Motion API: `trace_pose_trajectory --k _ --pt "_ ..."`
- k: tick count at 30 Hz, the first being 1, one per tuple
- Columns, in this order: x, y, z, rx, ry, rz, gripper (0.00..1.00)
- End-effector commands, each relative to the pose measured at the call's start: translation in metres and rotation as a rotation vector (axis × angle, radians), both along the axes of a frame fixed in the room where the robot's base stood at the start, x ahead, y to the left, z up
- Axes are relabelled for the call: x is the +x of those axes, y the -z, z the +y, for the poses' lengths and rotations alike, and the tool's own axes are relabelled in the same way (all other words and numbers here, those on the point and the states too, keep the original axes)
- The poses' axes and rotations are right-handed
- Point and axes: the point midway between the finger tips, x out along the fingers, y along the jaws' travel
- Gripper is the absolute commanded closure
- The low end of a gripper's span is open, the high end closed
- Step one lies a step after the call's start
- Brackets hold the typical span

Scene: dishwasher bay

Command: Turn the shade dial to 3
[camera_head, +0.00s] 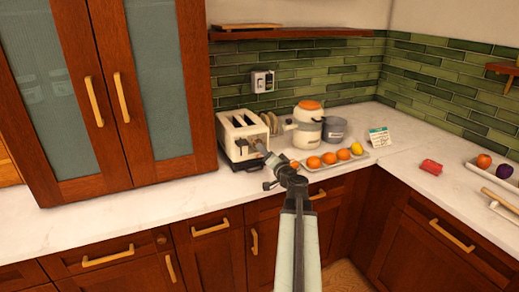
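A cream toaster (236,134) with dark slots in its top stands on the white counter, against the tall wooden cabinet. My arm reaches up from the bottom of the picture and bends left toward the toaster. My gripper (260,147) is at the toaster's right-hand side, close to it; I cannot tell whether it touches. Its fingers are too small to show whether they are open or shut. The shade dial cannot be made out, and neither can its setting.
A tray of oranges and a lemon (356,149) lies right of my gripper. A white jar with an orange lid (308,126) and a grey pot (334,129) stand behind. A small card (380,137) and a red block (431,166) are farther right.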

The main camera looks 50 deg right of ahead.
Motion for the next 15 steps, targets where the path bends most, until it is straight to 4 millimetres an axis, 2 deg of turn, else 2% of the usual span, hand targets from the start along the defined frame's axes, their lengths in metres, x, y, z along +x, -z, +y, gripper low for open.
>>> trace_pose_trajectory --k 1,6,9,15 --pt "0.011 0.0 -0.006 0.0 -0.001 0.0 0.48" --pt "0.041 0.0 -0.017 0.0 -0.002 0.0 0.48" --pt "0.048 0.0 -0.02 0.0 -0.001 0.001 0.48" --pt "0.048 0.0 -0.019 0.0 -0.001 0.001 0.48"
